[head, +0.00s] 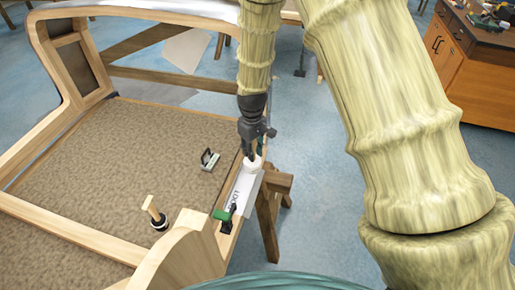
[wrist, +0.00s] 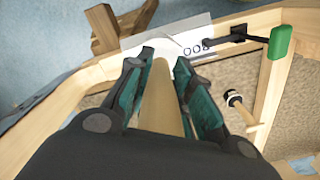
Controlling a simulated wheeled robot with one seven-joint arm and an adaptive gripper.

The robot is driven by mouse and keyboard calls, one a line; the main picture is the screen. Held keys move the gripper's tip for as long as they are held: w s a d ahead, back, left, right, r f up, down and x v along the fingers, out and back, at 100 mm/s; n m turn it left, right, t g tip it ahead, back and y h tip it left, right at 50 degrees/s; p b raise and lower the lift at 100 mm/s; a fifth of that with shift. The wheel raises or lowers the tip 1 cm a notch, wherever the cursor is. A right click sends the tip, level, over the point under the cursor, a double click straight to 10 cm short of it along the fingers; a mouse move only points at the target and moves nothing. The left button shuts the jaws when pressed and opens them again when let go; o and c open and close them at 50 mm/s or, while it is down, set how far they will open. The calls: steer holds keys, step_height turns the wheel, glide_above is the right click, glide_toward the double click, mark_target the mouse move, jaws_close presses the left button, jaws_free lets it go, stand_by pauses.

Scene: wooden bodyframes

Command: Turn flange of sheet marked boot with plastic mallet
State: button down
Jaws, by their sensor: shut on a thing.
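My gripper (head: 251,146) is shut on the wooden handle of the plastic mallet (wrist: 163,105). The handle runs between the two teal fingers in the wrist view. The mallet's white head (head: 252,164) is at the far end of the sheet marked BOOT (head: 243,188), by its outer edge. Whether the head touches the metal cannot be told. The sheet lies along the wooden rail of the bodyframe and also shows in the wrist view (wrist: 197,38), its lettering partly hidden. A clamp with a green handle (head: 221,215) sits at the sheet's near end.
A small metal and dark tool (head: 209,159) lies on the panel left of the rail. A wooden trestle (head: 271,205) supports the rail.

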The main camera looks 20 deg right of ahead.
steer(key=shift+s+a+f, duration=0.1)
steer(key=shift+s+a, duration=0.3)
steer(key=shift+s, duration=0.15)
steer(key=shift+f, duration=0.2)
steer(key=shift+f+b, duration=1.15)
steer(key=shift+f, duration=0.15)
step_height(320, 180, down, 10)
steer(key=b, duration=0.5)
step_height(320, 180, up, 10)
steer(key=p, duration=0.6)
steer(key=shift+p, duration=0.35)
steer(key=shift+f, duration=0.1)
